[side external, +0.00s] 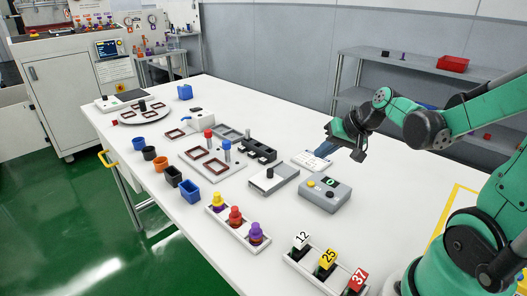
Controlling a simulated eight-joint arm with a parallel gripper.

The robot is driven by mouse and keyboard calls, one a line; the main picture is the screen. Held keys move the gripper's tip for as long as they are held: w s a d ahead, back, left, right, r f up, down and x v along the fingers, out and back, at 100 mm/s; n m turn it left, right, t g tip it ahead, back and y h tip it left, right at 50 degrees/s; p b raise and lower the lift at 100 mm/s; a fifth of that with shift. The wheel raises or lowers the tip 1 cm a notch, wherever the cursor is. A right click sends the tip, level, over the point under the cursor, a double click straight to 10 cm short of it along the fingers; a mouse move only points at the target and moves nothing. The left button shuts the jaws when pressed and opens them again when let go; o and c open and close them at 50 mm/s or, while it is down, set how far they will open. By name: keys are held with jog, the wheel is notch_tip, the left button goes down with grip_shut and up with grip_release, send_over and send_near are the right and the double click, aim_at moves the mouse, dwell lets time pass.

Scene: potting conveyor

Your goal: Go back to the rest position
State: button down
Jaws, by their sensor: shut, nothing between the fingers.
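My gripper (324,149) is at the end of my green arm, above the right part of the white table (330,235). I cannot tell the exact gap between the fingertips and the plate.
A grey control box (325,193) stands just in front of my gripper. A tray of numbered tags (318,269) and a rack of coloured pegs (235,224) lie nearer. Several small pots (189,191) line the left edge. A grey shelf (410,62) stands behind.

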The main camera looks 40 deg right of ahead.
jog(key=s+a+r+n, duration=0.1)
jog(key=a+n, duration=0.2)
jog(key=a, duration=0.3)
jog(key=s+a+r+n, duration=0.1)
jog(key=a+r+n, duration=0.1)
jog(key=a+n, duration=0.2)
jog(key=shift+s+a+r+n+h, duration=0.2)
jog(key=shift+s+a+n+h, duration=0.15)
jog(key=shift+a, duration=1.05)
